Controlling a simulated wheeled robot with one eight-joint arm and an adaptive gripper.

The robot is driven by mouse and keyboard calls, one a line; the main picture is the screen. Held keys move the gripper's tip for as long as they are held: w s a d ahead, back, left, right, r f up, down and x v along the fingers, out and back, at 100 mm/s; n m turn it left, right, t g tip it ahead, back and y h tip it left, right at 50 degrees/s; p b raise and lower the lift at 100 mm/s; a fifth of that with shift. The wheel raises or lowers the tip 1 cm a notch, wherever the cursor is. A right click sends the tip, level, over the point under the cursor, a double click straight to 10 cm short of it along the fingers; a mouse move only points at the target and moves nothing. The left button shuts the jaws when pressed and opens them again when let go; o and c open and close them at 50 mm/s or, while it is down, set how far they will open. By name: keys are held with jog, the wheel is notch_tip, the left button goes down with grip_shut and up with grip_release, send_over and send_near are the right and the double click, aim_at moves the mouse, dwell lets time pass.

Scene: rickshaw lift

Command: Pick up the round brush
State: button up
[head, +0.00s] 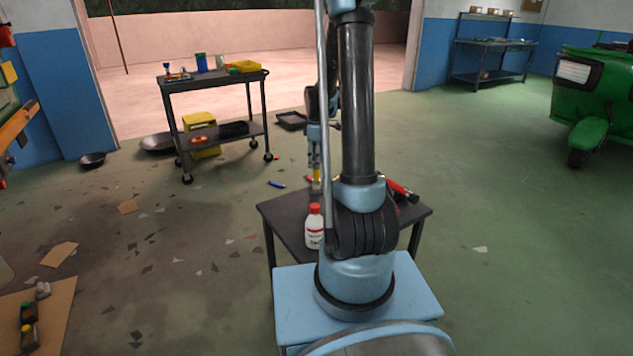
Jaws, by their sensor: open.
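I cannot clearly make out the round brush; it may be hidden behind my arm on the small dark table (288,226). My gripper (315,178) points down over the far left part of this table, partly covered by my own arm. It is open. A thin yellow piece shows at its fingers, too small to tell whether it belongs to the gripper or to a thing between them. A white bottle with a red cap (314,228) stands upright on the table, nearer than the gripper. A red and black tool (402,190) lies at the table's right, partly hidden.
A dark cart (215,78) with a blue cup and a yellow tray stands at the back left. A blue-handled tool (276,184) lies on the floor. A green vehicle (592,95) and a workbench (494,44) are at the right. The right floor is mostly clear.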

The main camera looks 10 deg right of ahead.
aim_at(316, 180)
jog(key=shift+f, duration=2.55)
grip_shut()
